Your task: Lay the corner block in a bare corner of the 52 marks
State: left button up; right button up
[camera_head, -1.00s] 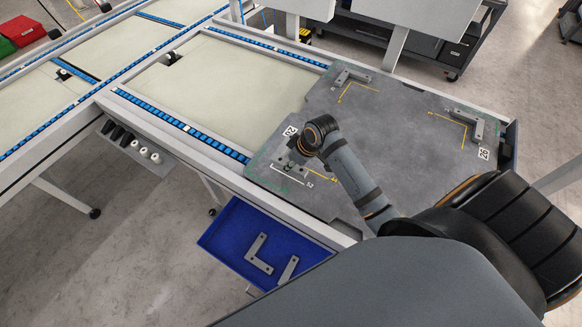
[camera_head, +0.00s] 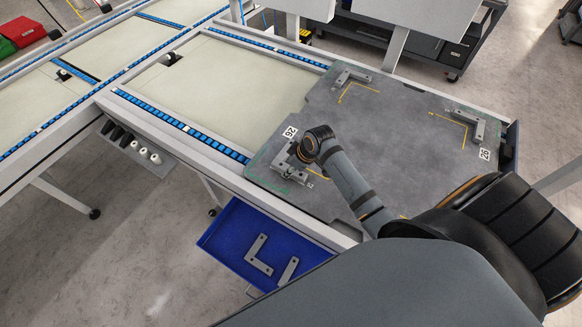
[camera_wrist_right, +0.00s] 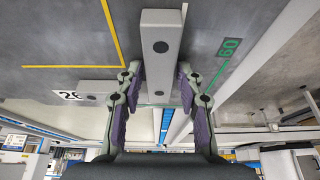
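A grey L-shaped corner block (camera_head: 288,172) is at the near left corner of the grey plate (camera_head: 395,140). My right gripper (camera_head: 298,160) is over this block. In the right wrist view its fingers (camera_wrist_right: 161,85) stand on both sides of one arm of the block (camera_wrist_right: 161,40), pads close against it. Whether the block touches the plate is hard to tell. My left gripper is not in view.
Corner blocks sit by yellow marks at the plate's far edge (camera_head: 350,77) and right corner (camera_head: 477,125). A blue tray (camera_head: 220,236) below the near edge holds two more blocks. A green 60 mark (camera_wrist_right: 229,48) lies beside the gripper. The plate's middle is clear.

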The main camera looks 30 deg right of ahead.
jog(key=shift+o, duration=0.6)
jog(key=shift+r, duration=0.3)
jog(key=p+v, duration=0.2)
jog(key=v, duration=0.9)
jog(key=shift+r, duration=0.35)
jog(key=shift+s+d, duration=0.1)
